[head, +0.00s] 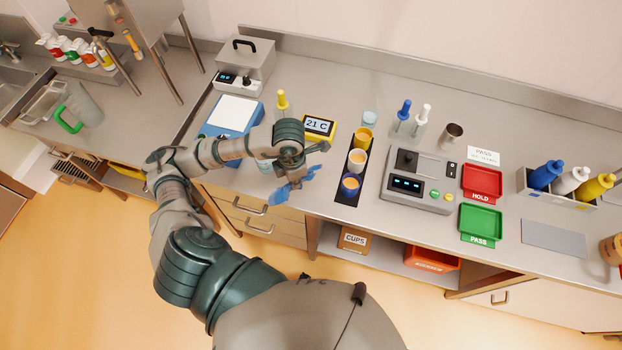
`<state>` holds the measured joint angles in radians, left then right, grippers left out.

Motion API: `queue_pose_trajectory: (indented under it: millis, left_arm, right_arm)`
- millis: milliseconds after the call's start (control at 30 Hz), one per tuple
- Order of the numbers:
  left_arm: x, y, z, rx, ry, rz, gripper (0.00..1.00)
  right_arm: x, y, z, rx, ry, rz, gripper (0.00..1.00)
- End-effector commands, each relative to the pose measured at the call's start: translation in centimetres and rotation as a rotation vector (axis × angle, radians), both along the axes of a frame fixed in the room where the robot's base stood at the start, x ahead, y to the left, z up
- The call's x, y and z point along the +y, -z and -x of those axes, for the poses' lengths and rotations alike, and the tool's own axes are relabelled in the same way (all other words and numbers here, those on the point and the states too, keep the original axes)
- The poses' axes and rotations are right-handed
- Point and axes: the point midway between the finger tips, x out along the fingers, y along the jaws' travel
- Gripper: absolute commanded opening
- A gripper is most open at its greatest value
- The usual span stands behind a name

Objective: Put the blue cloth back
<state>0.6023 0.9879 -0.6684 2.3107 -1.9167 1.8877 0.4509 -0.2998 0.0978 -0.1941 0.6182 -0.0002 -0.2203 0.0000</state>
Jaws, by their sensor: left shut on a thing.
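My left gripper (297,171) is shut on the blue cloth (285,192). The cloth is small and crumpled, and parts stick out on both sides of the fingers. The gripper holds it near the front edge of the steel counter, left of the dark strip with cups. The gripper hides part of the cloth, and I cannot tell whether the cloth touches the counter. My right gripper is not in view.
A dark strip (341,197) carries yellow, white and blue cups. A yellow 21 C display (319,127) and a blue-framed scale (233,112) stand behind the gripper. Right are a control box (416,183), a red HOLD tray (482,182) and a green PASS tray (480,223).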

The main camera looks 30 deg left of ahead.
Motion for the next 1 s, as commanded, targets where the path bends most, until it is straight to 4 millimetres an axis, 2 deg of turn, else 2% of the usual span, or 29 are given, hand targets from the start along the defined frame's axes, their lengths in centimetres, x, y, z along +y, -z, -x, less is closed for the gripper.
queue_pose_trajectory:
  millis: [300, 433, 500, 700, 867, 1000]
  left_arm:
    - [-0.3, 0.3, -7.0, 0.003, -0.001, -0.004, 0.00]
    - [-0.6, 0.5, -9.3, 0.004, 0.001, -0.009, 0.00]
    - [-0.6, 1.9, -8.9, 0.007, 0.002, -0.011, 0.00]
    - [-0.1, 3.9, -8.9, 0.001, 0.001, -0.007, 0.00]
    - [0.3, 4.3, -8.9, 0.002, 0.001, -0.004, 0.00]
    - [0.4, 4.4, -9.0, 0.001, 0.001, -0.002, 0.00]
  right_arm:
    - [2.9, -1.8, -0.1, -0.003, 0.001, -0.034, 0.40]
    - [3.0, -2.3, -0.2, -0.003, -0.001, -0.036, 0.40]
    - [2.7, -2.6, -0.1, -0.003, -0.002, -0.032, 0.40]
    - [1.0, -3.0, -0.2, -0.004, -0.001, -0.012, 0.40]
    - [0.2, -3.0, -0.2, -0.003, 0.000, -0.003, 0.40]
    - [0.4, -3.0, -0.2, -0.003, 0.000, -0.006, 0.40]
